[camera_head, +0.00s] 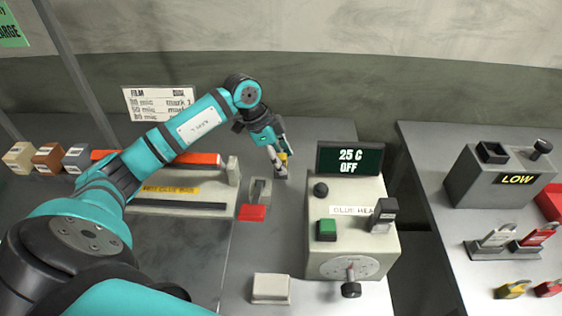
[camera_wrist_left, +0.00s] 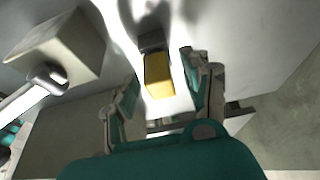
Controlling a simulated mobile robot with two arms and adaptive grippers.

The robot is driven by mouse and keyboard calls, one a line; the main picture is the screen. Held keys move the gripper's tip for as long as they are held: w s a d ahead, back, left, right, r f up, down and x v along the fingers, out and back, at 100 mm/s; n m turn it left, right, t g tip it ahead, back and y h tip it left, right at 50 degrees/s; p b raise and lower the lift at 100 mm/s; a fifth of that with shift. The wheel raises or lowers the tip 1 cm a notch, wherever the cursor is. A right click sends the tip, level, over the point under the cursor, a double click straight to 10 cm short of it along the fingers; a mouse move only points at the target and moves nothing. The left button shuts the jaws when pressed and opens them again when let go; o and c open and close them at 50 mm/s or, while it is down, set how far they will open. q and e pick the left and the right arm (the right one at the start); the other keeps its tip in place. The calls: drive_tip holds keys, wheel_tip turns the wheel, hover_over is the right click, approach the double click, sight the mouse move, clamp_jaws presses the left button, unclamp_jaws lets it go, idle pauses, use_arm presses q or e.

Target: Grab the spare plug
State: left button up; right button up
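A small plug-like block, yellow with a dark grey end, shows in the left wrist view (camera_wrist_left: 158,76) and as a yellow bit in the head view (camera_head: 283,157). I take it for the spare plug. My left gripper (camera_head: 277,158) is at the block, low over the grey bench. In the left wrist view the two fingers (camera_wrist_left: 161,70) are apart, with the block in the gap between them. I cannot tell whether either finger touches it. In the head view the gripper hides part of the block. My right gripper is not in view.
A beige heater box (camera_head: 350,236) with a "25 C OFF" display (camera_head: 350,159) stands right of the gripper. A small lever switch (camera_head: 260,190) and red block (camera_head: 252,212) are just in front. A long beige bar unit (camera_head: 180,207) lies left. A second bench (camera_head: 430,150) is at right.

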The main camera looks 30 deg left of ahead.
use_arm(q)
clamp_jaws()
